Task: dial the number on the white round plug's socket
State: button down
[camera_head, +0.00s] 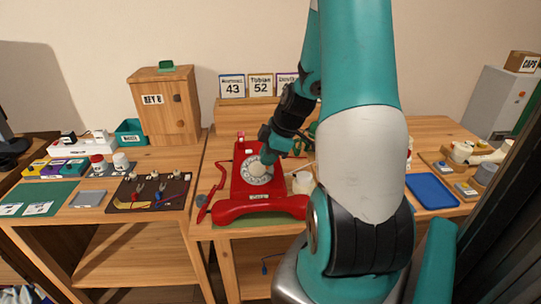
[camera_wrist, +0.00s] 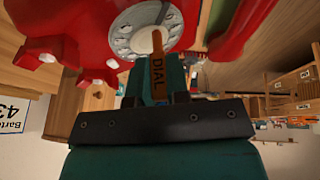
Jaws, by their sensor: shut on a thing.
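A red rotary phone (camera_head: 243,180) lies on the middle table, its handset (camera_head: 258,207) along the front edge. Its round silver-white dial (camera_head: 257,172) faces up and fills the top of the wrist view (camera_wrist: 128,38). My gripper (camera_head: 270,150) is over the phone from the upper right. In the wrist view my gripper (camera_wrist: 160,92) is shut on an orange stick marked DIAL (camera_wrist: 157,75). The stick's tip overlaps the dial; I cannot tell whether it touches. A white plug strip with a dark plug (camera_head: 88,138) stands on the left table; its numbers are too small to read.
Framed cards reading 43 (camera_head: 232,87) and 52 (camera_head: 260,85) stand behind the phone. A wooden KEY cabinet (camera_head: 165,105) is at back left. A dark tool mat (camera_head: 148,193) is left of the phone. A blue tray (camera_head: 431,190) lies to the right.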

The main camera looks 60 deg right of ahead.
jog(key=shift+w+a+r, duration=0.1)
jog(key=shift+w+a, duration=0.5)
jog(key=shift+w, duration=0.3)
jog(key=shift+w+a+r, duration=0.15)
jog(key=shift+w+a, duration=0.4)
jog(key=shift+w, duration=0.3)
jog(key=shift+w+a+r, duration=0.1)
jog(key=shift+w+a, duration=0.5)
jog(key=shift+w, duration=0.3)
jog(key=shift+w+d+f, duration=0.15)
jog(key=shift+f, duration=0.4)
jog(key=shift+w+d+f+b, duration=0.1)
jog(key=shift+d+f+b, duration=0.05)
jog(key=shift+f+b, duration=0.4)
jog(key=shift+r, duration=0.15)
jog(key=shift+w+d+r, duration=0.25)
jog(key=shift+w+d, duration=0.05)
jog(key=shift+d, duration=0.3)
